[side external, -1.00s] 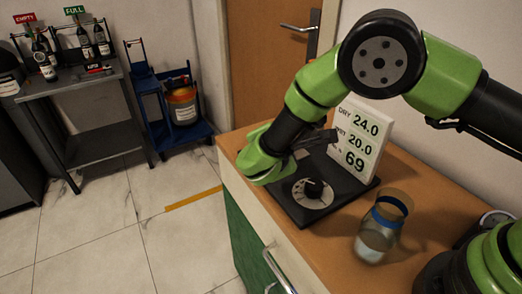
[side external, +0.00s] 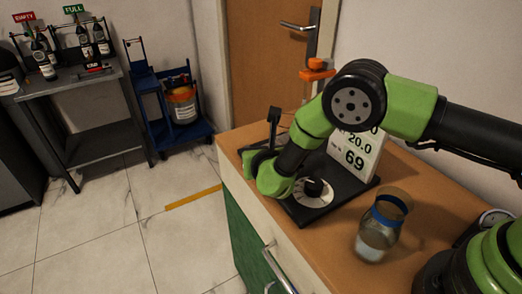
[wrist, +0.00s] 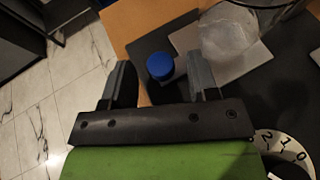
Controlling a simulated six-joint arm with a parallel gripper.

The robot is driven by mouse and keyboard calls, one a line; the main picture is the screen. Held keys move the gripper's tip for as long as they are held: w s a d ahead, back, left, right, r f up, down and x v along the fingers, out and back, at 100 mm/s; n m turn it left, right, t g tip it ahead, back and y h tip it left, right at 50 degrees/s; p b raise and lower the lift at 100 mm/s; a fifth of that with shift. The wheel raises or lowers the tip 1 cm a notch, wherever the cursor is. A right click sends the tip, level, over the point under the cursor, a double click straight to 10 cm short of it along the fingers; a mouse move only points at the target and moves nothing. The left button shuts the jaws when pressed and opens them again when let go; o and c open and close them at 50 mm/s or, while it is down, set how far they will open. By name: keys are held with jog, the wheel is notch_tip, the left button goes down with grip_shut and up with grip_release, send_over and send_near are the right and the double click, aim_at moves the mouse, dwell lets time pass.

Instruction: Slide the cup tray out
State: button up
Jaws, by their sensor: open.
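My gripper (wrist: 159,68) is open in the wrist view, with one finger on each side of a round blue cap or knob (wrist: 160,66). I cannot tell whether the fingers touch it. A light grey plate (wrist: 248,67) lies to the right on the dark base, with a clear rounded vessel (wrist: 225,36) over it. I cannot tell for certain which part is the cup tray. In the side view my gripper hangs over the left end of the black base plate (side external: 318,213); its fingers and the blue part are hidden there.
A dial with a black knob (side external: 314,188) sits on the base plate. A number board (side external: 357,158) stands behind, partly covered by my arm. An orange part (side external: 317,68) shows above. A blue-banded glass jar (side external: 380,235) stands at the right on the wooden top.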

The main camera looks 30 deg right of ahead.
jog(key=shift+w+d+f, duration=0.25)
jog(key=shift+w, duration=0.3)
grip_shut()
jog(key=shift+a, duration=2.35)
grip_release()
jog(key=shift+s, duration=0.1)
